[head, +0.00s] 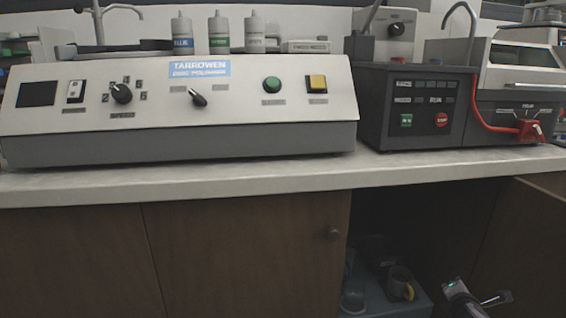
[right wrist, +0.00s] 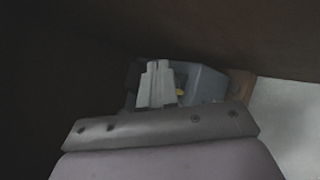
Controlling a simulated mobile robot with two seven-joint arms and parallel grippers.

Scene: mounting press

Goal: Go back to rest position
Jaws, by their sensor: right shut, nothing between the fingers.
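My right gripper (right wrist: 157,68) is shut and empty in the right wrist view. It points into a dark space, with part of a blue-grey bin (right wrist: 204,82) beyond it. In the head view, part of my right arm shows at the lower right, in front of the open cupboard (head: 430,215), close to the bin there (head: 422,306). I cannot tell whether it touches the bin. My left gripper is in neither view.
The bench top (head: 180,183) carries a disc polisher (head: 225,110), a dark control unit (head: 418,110) and a machine with a red hose (head: 520,100). A cupboard door (head: 530,235) stands open at the right. The closed doors (head: 245,255) fill the left.

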